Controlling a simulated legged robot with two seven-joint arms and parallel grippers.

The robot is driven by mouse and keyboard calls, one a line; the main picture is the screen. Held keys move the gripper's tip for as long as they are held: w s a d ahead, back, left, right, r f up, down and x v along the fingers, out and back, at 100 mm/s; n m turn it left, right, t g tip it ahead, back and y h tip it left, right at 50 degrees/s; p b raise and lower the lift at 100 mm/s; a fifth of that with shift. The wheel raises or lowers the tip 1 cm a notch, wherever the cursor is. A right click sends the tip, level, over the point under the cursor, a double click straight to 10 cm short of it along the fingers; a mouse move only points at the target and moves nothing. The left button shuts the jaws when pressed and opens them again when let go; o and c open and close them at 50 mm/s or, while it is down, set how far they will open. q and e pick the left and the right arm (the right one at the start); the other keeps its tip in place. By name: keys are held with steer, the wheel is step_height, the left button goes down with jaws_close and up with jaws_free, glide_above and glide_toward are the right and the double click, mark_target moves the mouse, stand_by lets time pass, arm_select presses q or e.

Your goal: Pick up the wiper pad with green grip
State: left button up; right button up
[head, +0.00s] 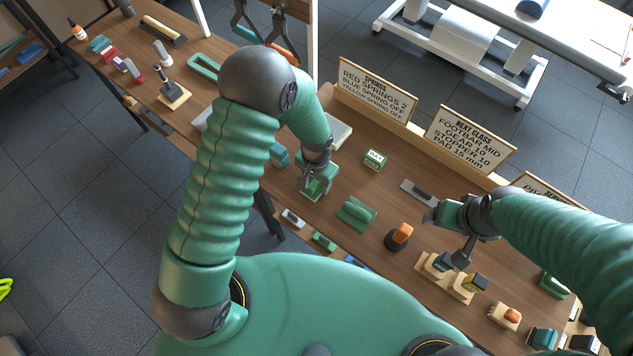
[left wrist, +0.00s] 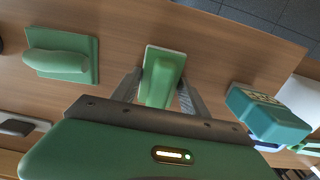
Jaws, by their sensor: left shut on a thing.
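The wiper pad (left wrist: 151,59) has a pale, whitish rectangular base with a green block grip on top. In the left wrist view its grip stands between the two fingers of my left gripper (left wrist: 160,92), which is shut on it. In the head view my left gripper (head: 314,187) points down over the table, and the pad is partly hidden under it. I cannot tell whether the pad is clear of the tabletop. My right gripper (head: 432,216) is over the right part of the table near a grey flat tool (head: 418,193); its jaw opening does not show clearly.
A green pad with a rounded green handle (head: 357,213) lies to the right on the wooden table (head: 330,235). An orange-topped dark knob (head: 399,237), a small green labelled box (head: 374,159) and a teal block (left wrist: 268,112) are nearby. Signs (head: 470,139) stand along the back.

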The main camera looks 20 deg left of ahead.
mark_target(317, 182)
arm_select(q)
steer(key=shift+r, duration=0.45)
steer(key=r, duration=0.1)
steer(key=r+b, duration=0.1)
steer(key=shift+s+d+r, duration=0.2)
steer(key=shift+s+r, duration=0.1)
steer(key=shift+s, duration=0.05)
steer(key=s+d+b, duration=0.1)
steer(key=s+d, duration=0.2)
steer(key=s, duration=0.4)
steer(key=s+d+r+b, duration=0.1)
steer(key=s+d+b, duration=0.1)
steer(key=s, duration=0.4)
steer(key=shift+s+d+r, duration=0.3)
steer(key=shift+s+d, duration=0.1)
steer(key=shift+d, duration=0.35)
